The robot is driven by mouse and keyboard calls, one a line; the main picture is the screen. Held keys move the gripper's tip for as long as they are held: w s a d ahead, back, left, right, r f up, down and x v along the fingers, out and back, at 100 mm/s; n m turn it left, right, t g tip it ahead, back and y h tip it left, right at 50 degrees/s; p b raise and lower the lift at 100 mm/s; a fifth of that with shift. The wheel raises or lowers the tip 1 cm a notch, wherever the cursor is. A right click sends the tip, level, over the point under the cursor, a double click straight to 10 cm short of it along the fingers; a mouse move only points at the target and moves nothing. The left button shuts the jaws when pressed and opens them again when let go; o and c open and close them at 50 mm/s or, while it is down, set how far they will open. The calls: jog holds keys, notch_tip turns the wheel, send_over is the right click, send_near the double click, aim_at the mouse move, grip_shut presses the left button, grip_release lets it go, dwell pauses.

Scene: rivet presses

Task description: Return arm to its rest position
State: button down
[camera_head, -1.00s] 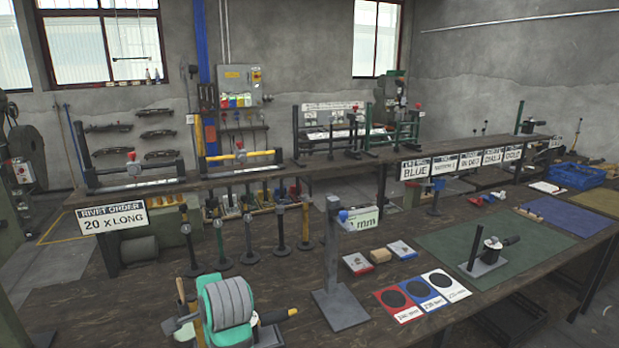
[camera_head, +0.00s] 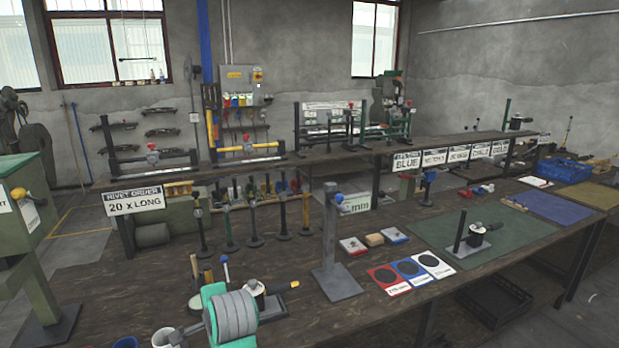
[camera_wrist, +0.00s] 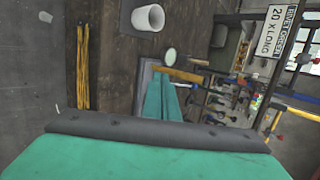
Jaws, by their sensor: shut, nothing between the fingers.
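My gripper (camera_wrist: 172,98) shows in the wrist view as teal fingers that look closed together, with nothing visible between them. They hang over the dark bench, beside a small tool with a wooden handle (camera_wrist: 182,74). In the head view a teal and grey ribbed part of my arm (camera_head: 233,315) is at the bottom, left of centre, over the near bench. The fingertips cannot be made out in the head view.
A grey post (camera_head: 330,245) stands on the bench to the right of my arm. A white cup (camera_wrist: 148,18) shows in the wrist view. A green machine (camera_head: 28,225) stands at left.

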jog(key=s+d+f+n+t+h, duration=0.1)
jog(key=s+d+f, duration=0.2)
jog(key=f, duration=0.4)
jog(key=s+d+f+n+t, duration=0.1)
jog(key=s+d+f, duration=0.25)
jog(key=f, duration=0.45)
jog(key=s+d+f+n+t+h, duration=0.1)
jog(key=s+d+f, duration=0.25)
jog(key=f, duration=0.35)
jog(key=s+d+f+n+t+h, duration=0.1)
jog(key=s+d+f, duration=0.25)
jog(key=s, duration=0.25)
jog(key=s+d+f+n+t, duration=0.1)
jog(key=s+d+f+n, duration=0.1)
jog(key=s+d, duration=0.3)
jog(key=s+d+r+n+t+h, duration=0.1)
jog(key=s+r+n, duration=0.1)
jog(key=s, duration=0.6)
jog(key=s+d+r+n+t, duration=0.1)
jog(key=s+r, duration=0.3)
jog(key=s, duration=0.4)
jog(key=s+d+r+n+h, duration=0.1)
jog(key=s+d+r+n, duration=0.2)
jog(key=s, duration=0.5)
jog(key=shift+s+d+t+h, duration=0.2)
jog(key=shift+s+t+h, duration=0.1)
jog(key=shift+s+t, duration=0.1)
